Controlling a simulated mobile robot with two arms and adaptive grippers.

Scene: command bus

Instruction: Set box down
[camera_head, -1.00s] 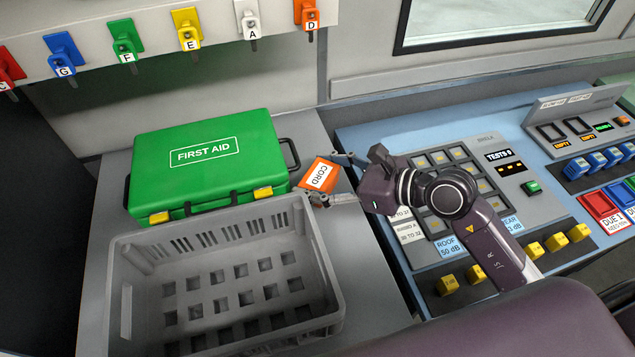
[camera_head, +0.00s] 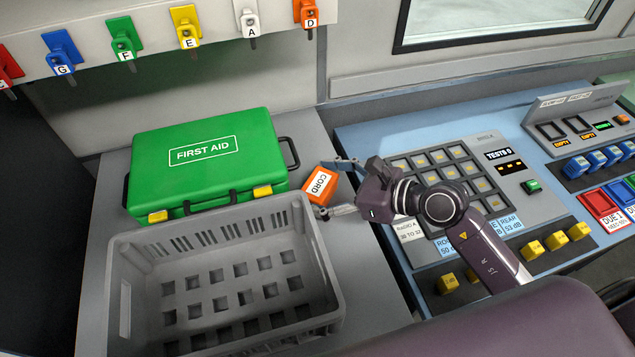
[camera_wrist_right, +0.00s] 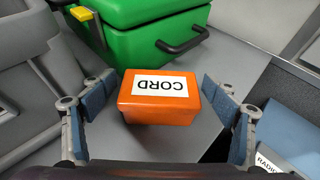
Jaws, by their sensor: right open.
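The small orange box labelled CORD (camera_head: 321,187) sits on the grey counter (camera_head: 372,262), right of the green first aid case and the grey crate. In the right wrist view the box (camera_wrist_right: 157,108) lies between the fingers with its label up. My right gripper (camera_head: 346,188) is open around the box. In the right wrist view the gripper (camera_wrist_right: 155,110) shows gaps between both finger pads and the box's sides. My left gripper is not in view.
A green first aid case (camera_head: 208,163) stands behind an empty grey crate (camera_head: 325,255) at the left. A blue control panel (camera_head: 440,133) with many buttons lies to the right. Coloured lettered holders (camera_head: 188,30) hang on the back wall.

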